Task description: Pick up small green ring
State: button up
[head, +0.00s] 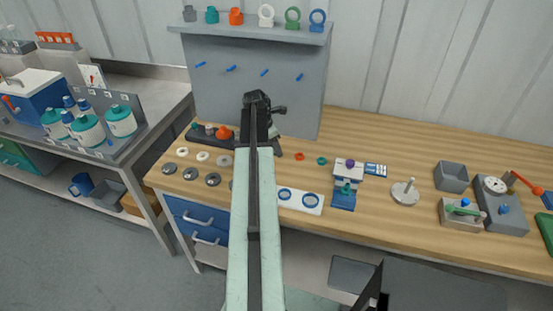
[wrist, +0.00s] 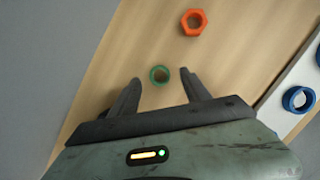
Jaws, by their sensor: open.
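The small green ring (wrist: 159,74) lies flat on the wooden bench in the wrist view, its hole showing bare wood. My gripper (wrist: 160,76) is open, with one dark finger on each side of the ring. Gaps show between the ring and both fingers, so neither appears to touch it. How high the fingertips are above the bench is hard to tell. In the head view my gripper (head: 276,143) is over the back of the bench, and I cannot make out this ring clearly behind the arm.
An orange hex nut (wrist: 194,22) lies just beyond the ring. A white plate (wrist: 290,88) with blue rings is to the right. A grey panel (head: 300,105) rises behind. A teal part (head: 321,160) and a small blue-and-grey stand (head: 344,196) are right of the arm.

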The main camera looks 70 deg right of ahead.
jog(key=shift+x, duration=0.75)
jog(key=shift+r, duration=0.15)
grip_shut()
